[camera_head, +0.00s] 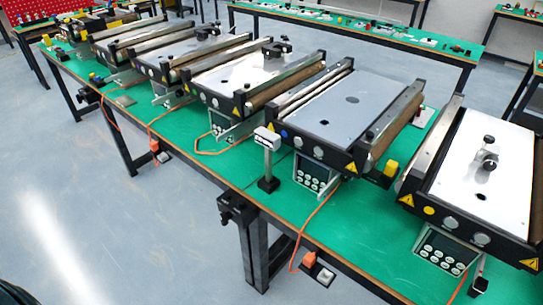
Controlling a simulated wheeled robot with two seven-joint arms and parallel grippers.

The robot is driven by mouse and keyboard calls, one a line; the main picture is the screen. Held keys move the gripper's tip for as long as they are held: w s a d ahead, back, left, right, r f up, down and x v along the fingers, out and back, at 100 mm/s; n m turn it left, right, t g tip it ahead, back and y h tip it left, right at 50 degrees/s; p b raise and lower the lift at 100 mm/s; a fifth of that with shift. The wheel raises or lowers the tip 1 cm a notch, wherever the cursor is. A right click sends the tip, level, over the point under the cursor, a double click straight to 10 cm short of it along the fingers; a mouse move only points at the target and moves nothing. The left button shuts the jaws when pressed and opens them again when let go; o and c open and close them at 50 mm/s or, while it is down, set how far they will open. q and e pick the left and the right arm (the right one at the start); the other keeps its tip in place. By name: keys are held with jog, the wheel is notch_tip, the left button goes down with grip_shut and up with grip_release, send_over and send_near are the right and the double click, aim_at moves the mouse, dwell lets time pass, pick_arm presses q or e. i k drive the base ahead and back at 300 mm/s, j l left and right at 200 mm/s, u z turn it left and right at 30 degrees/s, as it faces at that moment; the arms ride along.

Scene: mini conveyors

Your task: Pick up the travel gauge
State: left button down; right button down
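No item is clearly marked as the travel gauge, and I cannot tell which one it is. A grey-white block on a thin post with a black base (268,182) stands upright at the table's front edge, beside a conveyor. A small metal device with a black knob (487,155) stands on the white plate of the rightmost conveyor. A similar dark device (277,48) sits on a conveyor farther back. Neither of my grippers shows in the head view.
Several mini conveyors, including a grey-topped one (350,104), stand in a row on the long green table (350,235). Orange cables (317,232) hang over its front edge. The floor (120,225) in front is clear. Another green table (340,27) stands behind.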

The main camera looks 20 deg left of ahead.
aim_at(272, 141)
jog(key=j+z, duration=0.35)
jog(key=j, duration=0.15)
jog(key=j+z, duration=0.4)
jog(key=k+j+z, duration=0.1)
jog(key=j+z, duration=0.25)
jog(key=j, duration=0.2)
